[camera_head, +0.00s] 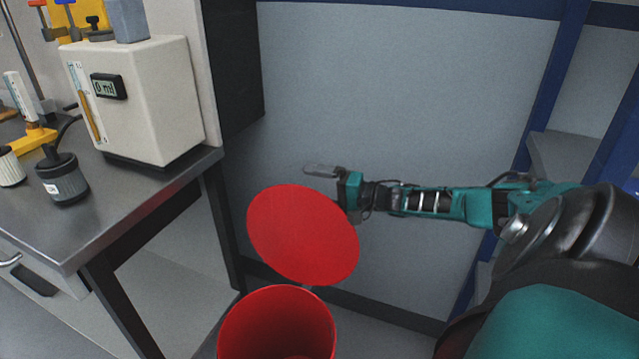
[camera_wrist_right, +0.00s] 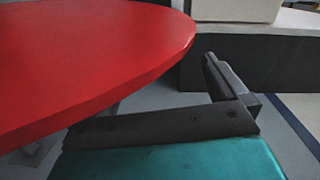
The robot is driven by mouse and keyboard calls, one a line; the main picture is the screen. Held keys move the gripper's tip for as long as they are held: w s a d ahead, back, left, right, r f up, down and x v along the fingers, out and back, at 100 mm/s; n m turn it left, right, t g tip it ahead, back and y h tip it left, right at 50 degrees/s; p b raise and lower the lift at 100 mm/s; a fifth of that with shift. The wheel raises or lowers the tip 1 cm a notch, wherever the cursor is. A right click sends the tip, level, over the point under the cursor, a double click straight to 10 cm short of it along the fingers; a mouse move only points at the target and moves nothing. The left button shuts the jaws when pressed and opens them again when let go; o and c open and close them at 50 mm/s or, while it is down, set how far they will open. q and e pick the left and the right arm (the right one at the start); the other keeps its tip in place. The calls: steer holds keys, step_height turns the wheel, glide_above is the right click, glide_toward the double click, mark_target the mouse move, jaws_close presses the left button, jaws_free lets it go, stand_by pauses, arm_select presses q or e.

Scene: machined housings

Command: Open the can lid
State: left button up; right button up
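The red can (camera_head: 277,325) stands on the floor at the bottom centre of the head view, its round mouth uncovered. Its flat red lid (camera_head: 303,235) is raised and steeply tilted above the can's back rim. My right gripper (camera_head: 322,170) is at the lid's upper right edge, with its fingers pointing left just above the lid. In the right wrist view the lid (camera_wrist_right: 90,60) fills the upper left, close to the dark fingers (camera_wrist_right: 215,95). I cannot tell whether they touch it or how far apart they are. My left gripper is not in view.
A metal-topped bench (camera_head: 130,205) stands at left with a white instrument box (camera_head: 150,100), a dark bottle (camera_head: 62,178) and other lab items. A grey wall panel (camera_head: 400,90) and blue shelving (camera_head: 550,90) are behind my right arm.

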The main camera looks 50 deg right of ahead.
step_height(320, 180, up, 7)
steer(key=w+d+p, duration=0.1)
steer(key=d+p, duration=0.1)
steer(key=shift+d+t, duration=0.15)
steer(key=shift+t, duration=0.25)
steer(key=shift+h, duration=0.4)
steer(key=r+p, duration=0.2)
steer(key=s+r+p, duration=0.1)
steer(key=r, duration=0.1)
steer(key=shift+a+p, duration=0.2)
steer(key=shift+p, duration=0.15)
steer(key=c, duration=0.7)
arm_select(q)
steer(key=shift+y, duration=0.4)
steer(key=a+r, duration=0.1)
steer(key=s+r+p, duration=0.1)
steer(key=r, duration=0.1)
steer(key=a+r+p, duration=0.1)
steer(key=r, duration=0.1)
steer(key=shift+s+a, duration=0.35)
arm_select(e)
steer(key=shift+o, duration=0.2)
steer(key=shift+w+r, duration=0.15)
steer(key=shift+r, duration=0.65)
steer(key=shift+a, duration=0.1)
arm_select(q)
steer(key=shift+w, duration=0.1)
